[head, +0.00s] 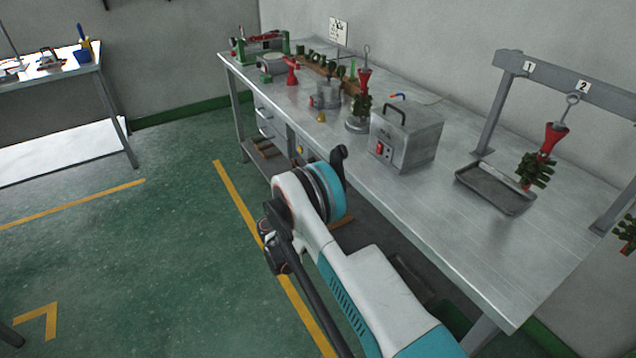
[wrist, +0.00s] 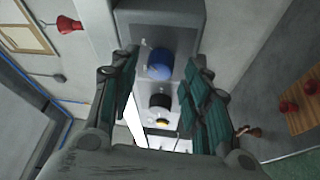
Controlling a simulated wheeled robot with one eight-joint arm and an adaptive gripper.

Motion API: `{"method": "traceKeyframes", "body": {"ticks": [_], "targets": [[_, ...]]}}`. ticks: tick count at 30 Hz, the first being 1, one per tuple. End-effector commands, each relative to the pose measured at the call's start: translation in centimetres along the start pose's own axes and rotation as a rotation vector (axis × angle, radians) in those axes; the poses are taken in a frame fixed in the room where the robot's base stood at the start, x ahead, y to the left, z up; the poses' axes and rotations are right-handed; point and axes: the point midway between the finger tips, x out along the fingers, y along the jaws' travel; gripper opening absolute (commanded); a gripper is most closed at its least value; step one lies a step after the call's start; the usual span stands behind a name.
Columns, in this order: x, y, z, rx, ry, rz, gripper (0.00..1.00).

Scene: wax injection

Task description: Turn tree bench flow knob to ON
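In the wrist view a grey panel (wrist: 160,20) carries a blue knob (wrist: 160,64), a dark knob (wrist: 160,101) and a small yellow part (wrist: 162,121) in a row. Faint marks beside the knobs are too small to read, so I cannot tell which setting a knob shows. My gripper (wrist: 164,62) is open, with one finger on each side of the blue knob and gaps between. Whether a finger touches it is unclear.
On the bench stand a grey box with a red switch (head: 408,138), a red-and-green wax tree (head: 361,100), a dark tray (head: 495,188) and a numbered grey rack (head: 575,84). Another table (head: 50,70) stands far left. The green floor left of my arm is clear.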

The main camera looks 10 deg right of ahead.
Motion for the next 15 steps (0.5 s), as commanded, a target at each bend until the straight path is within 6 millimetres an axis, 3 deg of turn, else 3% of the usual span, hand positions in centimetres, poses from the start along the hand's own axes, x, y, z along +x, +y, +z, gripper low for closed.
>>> {"method": "traceKeyframes", "body": {"ticks": [8, 15], "targets": [[-0.7, 0.0, -0.1, 0.000, 0.002, 0.000, 0.43], [-4.9, 0.0, -0.1, 0.000, 0.004, 0.000, 0.43]]}}
